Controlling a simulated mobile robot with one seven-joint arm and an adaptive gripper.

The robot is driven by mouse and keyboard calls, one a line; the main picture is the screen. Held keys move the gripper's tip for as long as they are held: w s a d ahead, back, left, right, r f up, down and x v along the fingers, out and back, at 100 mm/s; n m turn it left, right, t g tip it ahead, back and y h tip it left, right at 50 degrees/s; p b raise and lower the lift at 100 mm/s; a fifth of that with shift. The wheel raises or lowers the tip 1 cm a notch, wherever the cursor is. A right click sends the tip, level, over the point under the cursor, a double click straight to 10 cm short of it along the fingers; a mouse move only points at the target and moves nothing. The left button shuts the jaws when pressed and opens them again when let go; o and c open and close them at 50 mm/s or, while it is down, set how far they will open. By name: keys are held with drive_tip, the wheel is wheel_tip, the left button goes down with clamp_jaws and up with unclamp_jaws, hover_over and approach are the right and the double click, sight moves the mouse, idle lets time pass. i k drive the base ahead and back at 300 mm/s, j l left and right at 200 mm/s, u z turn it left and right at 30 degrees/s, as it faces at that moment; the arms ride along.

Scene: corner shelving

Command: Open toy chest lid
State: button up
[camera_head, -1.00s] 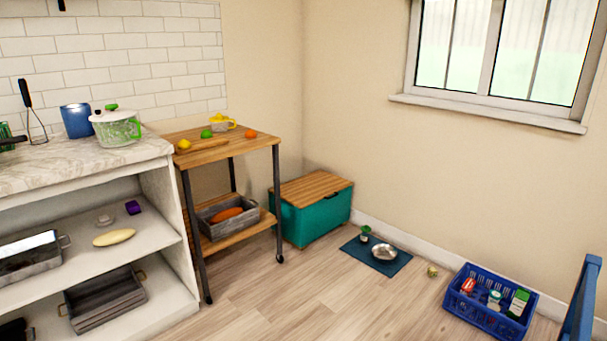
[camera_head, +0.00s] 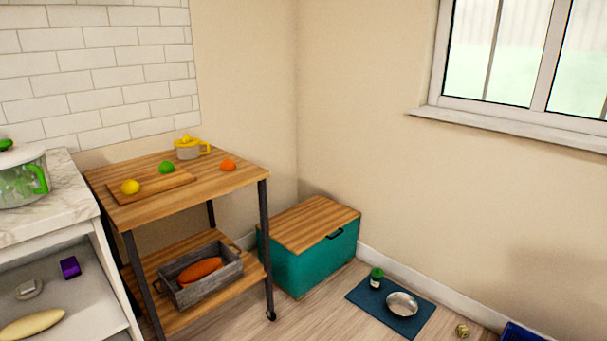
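The toy chest (camera_head: 318,264) is a teal box on the floor in the corner, in the middle of the head view. Its wooden lid (camera_head: 310,222) lies flat and closed on top. A dark handle (camera_head: 336,235) sits at the lid's front edge, on the side facing right. The chest's left end is partly hidden behind the leg of the wooden cart. My gripper is not in view.
The wooden cart (camera_head: 228,180) stands close to the chest's left. A dark blue mat (camera_head: 366,296) with a metal bowl (camera_head: 402,304) and a small green-topped jar (camera_head: 376,278) lies before the chest. A blue crate (camera_head: 520,333) shows at the bottom edge.

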sight(298, 229)
drive_tip(key=i+z, duration=0.2)
drive_tip(key=i, duration=0.25)
drive_tip(key=i+j+z, duration=0.25)
drive_tip(key=i, duration=0.15)
drive_tip(key=i+j+z, duration=0.2)
drive_tip(key=i, duration=0.2)
drive_tip(key=i+j+z, duration=0.9)
drive_tip(key=i+j, duration=0.15)
drive_tip(key=j, duration=0.25)
drive_tip(key=i+j+z, duration=0.15)
drive_tip(key=j, duration=0.25)
